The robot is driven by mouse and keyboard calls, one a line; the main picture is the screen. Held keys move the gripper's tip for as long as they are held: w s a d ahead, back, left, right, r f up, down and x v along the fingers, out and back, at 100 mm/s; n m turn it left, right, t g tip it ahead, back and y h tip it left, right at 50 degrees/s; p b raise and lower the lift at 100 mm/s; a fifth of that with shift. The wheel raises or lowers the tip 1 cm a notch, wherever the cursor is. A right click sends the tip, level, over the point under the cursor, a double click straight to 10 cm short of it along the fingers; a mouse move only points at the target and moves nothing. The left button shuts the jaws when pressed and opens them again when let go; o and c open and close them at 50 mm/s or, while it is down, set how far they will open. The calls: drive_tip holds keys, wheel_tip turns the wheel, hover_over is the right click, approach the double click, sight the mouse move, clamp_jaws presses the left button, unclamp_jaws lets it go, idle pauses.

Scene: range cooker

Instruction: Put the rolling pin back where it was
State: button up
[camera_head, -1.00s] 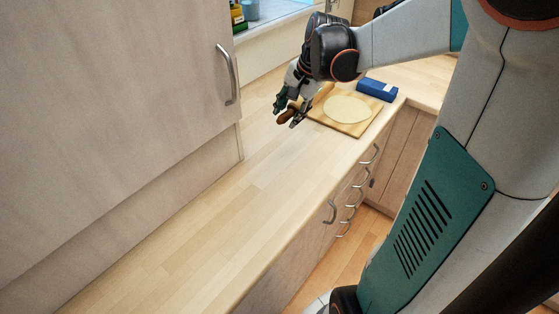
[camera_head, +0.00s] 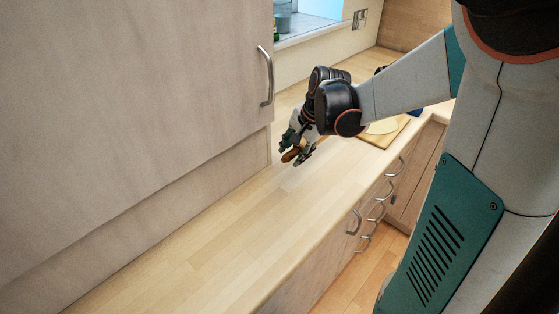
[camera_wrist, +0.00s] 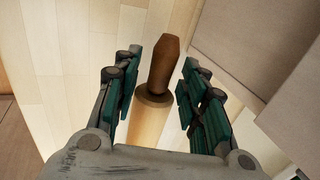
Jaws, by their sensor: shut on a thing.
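My gripper (camera_head: 299,150) is shut on the rolling pin and holds it over the worktop, to the left of and nearer than the pastry board. The pin's dark brown handle (camera_head: 290,156) shows between the fingers in the head view. In the wrist view my gripper (camera_wrist: 158,95) has a teal-padded finger on each side of the pin. The brown handle (camera_wrist: 163,65) points away from the palm, and the pale wooden body (camera_wrist: 148,126) runs back under the palm. The far end of the pin is hidden.
The wooden board (camera_head: 380,142) with a flat round of dough (camera_head: 382,127) lies at the back right, partly behind my arm. A blue box (camera_head: 416,113) is beyond it. A wall cupboard (camera_head: 150,110) hangs at the left. The near worktop (camera_head: 210,235) is clear.

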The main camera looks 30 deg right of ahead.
sight(291, 179)
wheel_tip(291, 179, down, 8)
drive_tip(key=b, duration=0.2)
drive_tip(key=shift+b, duration=0.35)
drive_tip(key=shift+s+f, duration=0.1)
drive_tip(key=shift+f, duration=0.15)
drive_tip(key=shift+s+f+b, duration=0.1)
drive_tip(key=shift+f+b, duration=0.2)
drive_tip(key=shift+b, duration=0.2)
clamp_jaws()
drive_tip(key=o, duration=0.9)
unclamp_jaws()
drive_tip(key=shift+s, duration=0.1)
drive_tip(key=o, duration=0.4)
drive_tip(key=shift+f, duration=0.15)
drive_tip(key=shift+o, duration=0.2)
drive_tip(key=shift+w, duration=0.25)
